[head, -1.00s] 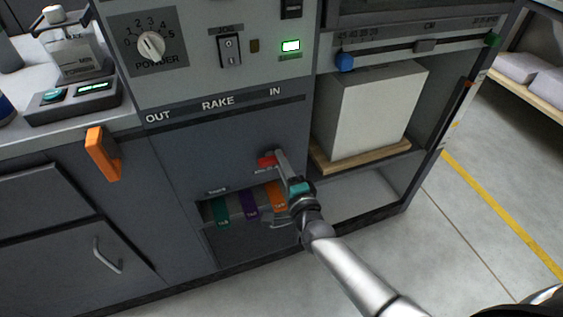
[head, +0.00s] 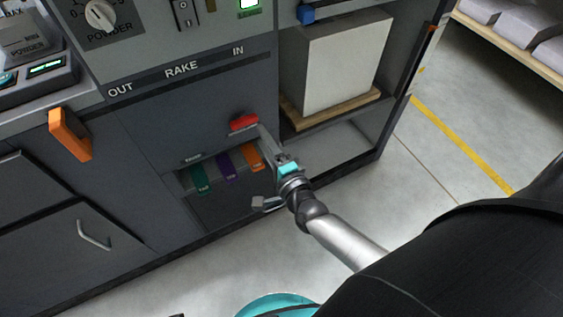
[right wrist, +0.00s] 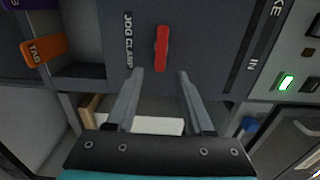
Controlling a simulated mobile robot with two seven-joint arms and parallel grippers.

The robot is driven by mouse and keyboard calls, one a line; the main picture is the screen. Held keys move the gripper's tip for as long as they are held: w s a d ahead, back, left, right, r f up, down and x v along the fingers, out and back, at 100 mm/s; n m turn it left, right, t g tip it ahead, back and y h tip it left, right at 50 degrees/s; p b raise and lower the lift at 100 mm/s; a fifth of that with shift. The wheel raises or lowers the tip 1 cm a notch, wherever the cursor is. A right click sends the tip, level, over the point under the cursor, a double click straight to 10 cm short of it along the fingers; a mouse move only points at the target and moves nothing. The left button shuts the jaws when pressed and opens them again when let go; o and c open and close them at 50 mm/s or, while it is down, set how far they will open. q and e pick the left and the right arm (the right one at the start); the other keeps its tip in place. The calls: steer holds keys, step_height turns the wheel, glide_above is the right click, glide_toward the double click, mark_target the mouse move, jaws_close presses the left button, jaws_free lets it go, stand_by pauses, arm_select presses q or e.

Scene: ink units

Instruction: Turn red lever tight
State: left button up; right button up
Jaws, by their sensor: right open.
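The red lever (head: 244,122) is on the dark front panel, below the RAKE strip and above the tab slot. In the right wrist view the red lever (right wrist: 161,48) stands beside the words JOG CLAMP. My right gripper (head: 262,158) is just below and right of it in the head view. In the right wrist view the right gripper (right wrist: 158,75) is open, its two fingers apart and pointing toward the lever. The lever lies ahead of the gap between the fingertips, and nothing is held. My left gripper is not in view.
Green (head: 201,180), purple (head: 226,166) and orange (head: 251,156) tabs hang in a slot below the lever. An orange handle (head: 70,134) sticks out at left. A white block (head: 340,65) sits on a wooden board in the bay at right. The floor in front is clear.

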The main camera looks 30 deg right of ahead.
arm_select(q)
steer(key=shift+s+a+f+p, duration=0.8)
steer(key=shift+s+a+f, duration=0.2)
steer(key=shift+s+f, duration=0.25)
arm_select(e)
steer(key=s, duration=0.8)
steer(key=shift+s+d, duration=0.15)
steer(key=shift+s, duration=0.25)
